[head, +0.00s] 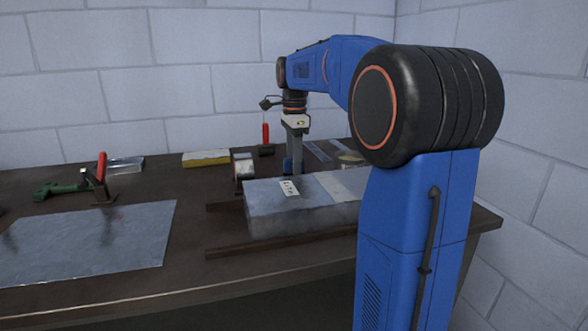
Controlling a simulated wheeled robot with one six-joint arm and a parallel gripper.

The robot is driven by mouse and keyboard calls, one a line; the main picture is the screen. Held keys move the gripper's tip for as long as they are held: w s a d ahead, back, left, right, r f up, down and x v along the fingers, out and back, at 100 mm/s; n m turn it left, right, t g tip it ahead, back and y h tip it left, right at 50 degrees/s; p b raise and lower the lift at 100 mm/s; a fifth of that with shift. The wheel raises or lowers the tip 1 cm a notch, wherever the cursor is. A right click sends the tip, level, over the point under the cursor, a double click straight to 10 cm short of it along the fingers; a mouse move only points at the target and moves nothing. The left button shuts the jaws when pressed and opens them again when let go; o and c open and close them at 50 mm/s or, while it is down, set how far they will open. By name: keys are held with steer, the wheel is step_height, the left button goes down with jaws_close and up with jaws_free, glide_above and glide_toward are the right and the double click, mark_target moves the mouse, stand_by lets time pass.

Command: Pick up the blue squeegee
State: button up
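My gripper (296,165) points down at the back of the bench, behind a grey duct block. Its fingertips are hidden by the block, so I cannot tell whether it is open or shut. A small blue piece (287,166) shows right at the left side of the gripper, just above the block's back edge. It looks like part of the blue squeegee, but most of it is hidden. I cannot tell whether the gripper touches it.
The grey block (290,213) lies on wooden strips. A tape roll (244,167), a yellow-sided block (206,158) and a red-handled tool (266,141) stand near. A metal sheet (85,243), a green tool (62,188) and a red-handled clamp (102,170) are left. A wall closes the back.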

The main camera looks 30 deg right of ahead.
jaws_close()
step_height(320, 180, up, 10)
steer(key=shift+r, duration=0.1)
stand_by(0.6)
stand_by(0.4)
